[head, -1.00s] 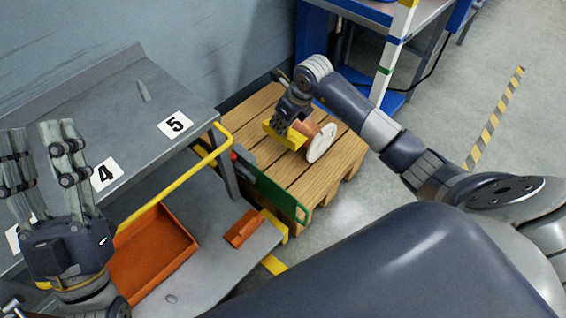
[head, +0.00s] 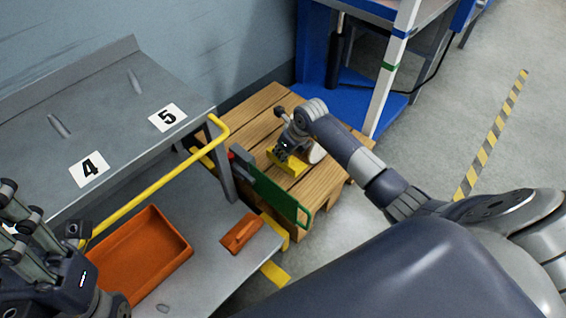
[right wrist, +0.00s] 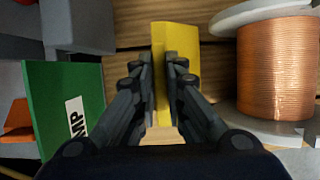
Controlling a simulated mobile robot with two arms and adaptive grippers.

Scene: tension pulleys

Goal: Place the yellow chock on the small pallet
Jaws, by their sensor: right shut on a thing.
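My right gripper (head: 283,151) is shut on the yellow chock (head: 289,164). In the right wrist view, the chock (right wrist: 176,50) stands between the two fingers (right wrist: 165,80). The small wooden pallet (head: 262,123) is on the floor beside the grey cart, and the chock is over its boards. Whether the chock touches the boards I cannot tell. My left gripper (head: 20,235) is at the left edge of the head view, partly cut off, its fingers raised and no object visible in it.
A copper wire spool (right wrist: 276,65) stands on the pallet close to the right of my right gripper. A green panel (head: 270,190) stands along the pallet's near left side. The cart's lower shelf holds an orange tray (head: 187,255) and a small orange block (head: 241,232).

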